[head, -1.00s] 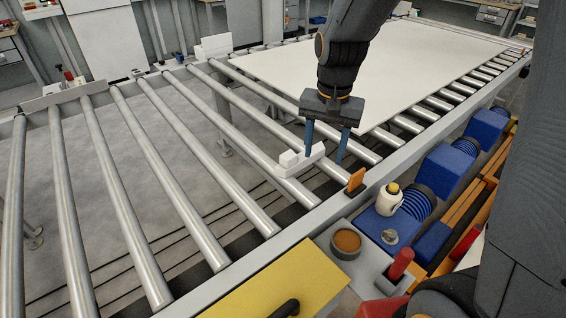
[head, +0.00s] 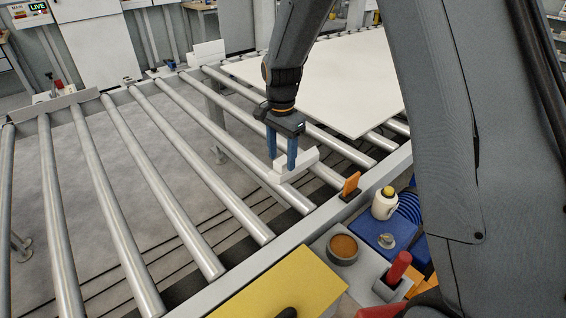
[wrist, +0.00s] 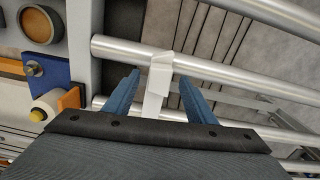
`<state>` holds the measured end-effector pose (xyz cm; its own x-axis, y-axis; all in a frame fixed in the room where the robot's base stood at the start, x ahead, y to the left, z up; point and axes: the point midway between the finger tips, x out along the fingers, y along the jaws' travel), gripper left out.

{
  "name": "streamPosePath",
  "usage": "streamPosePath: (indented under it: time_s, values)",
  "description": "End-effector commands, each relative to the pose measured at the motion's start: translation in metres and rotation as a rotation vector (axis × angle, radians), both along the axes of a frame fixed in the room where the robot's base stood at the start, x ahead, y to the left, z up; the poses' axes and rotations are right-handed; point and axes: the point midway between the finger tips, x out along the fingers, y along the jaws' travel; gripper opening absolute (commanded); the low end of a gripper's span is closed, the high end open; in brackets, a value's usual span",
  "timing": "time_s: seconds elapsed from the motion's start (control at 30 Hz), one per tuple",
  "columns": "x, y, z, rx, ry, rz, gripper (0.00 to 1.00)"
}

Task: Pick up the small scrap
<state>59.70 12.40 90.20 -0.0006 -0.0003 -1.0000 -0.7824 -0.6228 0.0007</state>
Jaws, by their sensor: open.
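The small scrap (head: 304,164) is a short white piece with a raised block at one end. It lies across the rollers near the conveyor's front rail in the head view. In the wrist view the scrap (wrist: 160,78) shows between the two blue fingers, with a gap on each side. My gripper (head: 281,162) is open and points down at the scrap. In the head view its fingers partly cover the scrap. I cannot tell how far above it the fingertips are.
A large white sheet (head: 330,85) lies on the rollers behind. An orange stop (head: 351,184) stands on the front rail. A white bottle (head: 384,204), a brown round cup (head: 343,248) and a red handle (head: 399,267) are in front of the rail. Rollers to the left are bare.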

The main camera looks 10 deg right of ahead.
Motion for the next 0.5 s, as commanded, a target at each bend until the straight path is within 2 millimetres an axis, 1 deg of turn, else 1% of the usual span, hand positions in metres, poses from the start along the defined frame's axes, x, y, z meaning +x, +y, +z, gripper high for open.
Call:
streamPosePath:
  time_s: [0.03, 0.13, 0.4, 0.47, 0.5]
  values:
    - [-0.001, 0.000, -0.006, 0.000, 0.002, 0.000, 0.51]
    - [-0.001, 0.000, -0.014, 0.000, 0.001, 0.000, 0.51]
    - [0.000, 0.000, -0.016, 0.001, -0.001, 0.000, 0.51]
    - [0.000, 0.000, -0.016, 0.001, -0.001, 0.000, 0.40]
    - [0.000, 0.000, -0.016, 0.001, -0.001, 0.000, 0.34]
